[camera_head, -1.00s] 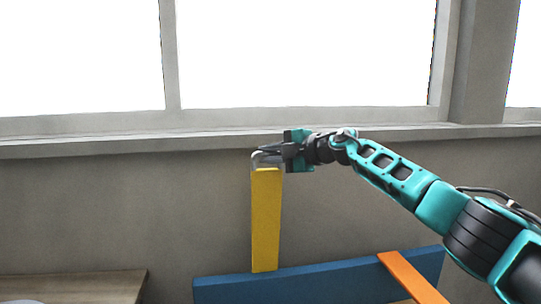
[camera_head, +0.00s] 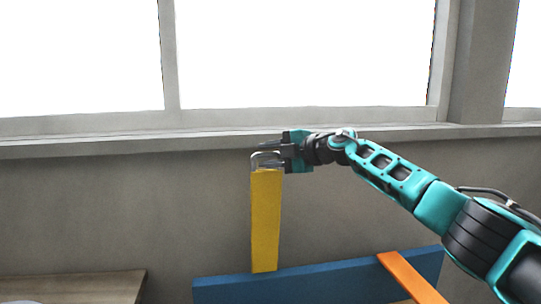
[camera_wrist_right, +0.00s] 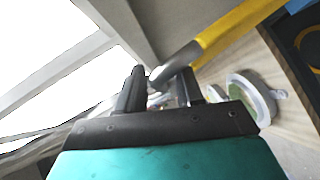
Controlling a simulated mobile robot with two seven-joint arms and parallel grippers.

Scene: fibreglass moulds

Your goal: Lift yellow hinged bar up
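The yellow hinged bar (camera_head: 266,222) stands nearly upright on the blue panel (camera_head: 320,284) in the head view. A grey metal handle (camera_head: 266,156) is at its top. My right gripper (camera_head: 270,149) is at that handle, coming from the right. In the right wrist view its two fingers (camera_wrist_right: 160,90) stand apart with a clear gap, so it looks open. The handle (camera_wrist_right: 176,64) and the yellow bar (camera_wrist_right: 235,30) show just beyond the fingertips there. Whether the fingers touch the handle is unclear. My left gripper is not in view.
An orange bar (camera_head: 412,277) leans across the right part of the blue panel. A wooden table (camera_head: 85,286) is at the lower left. A grey wall with a window sill (camera_head: 200,142) lies behind. The wrist view shows a white-rimmed object (camera_wrist_right: 250,97) on a wooden surface.

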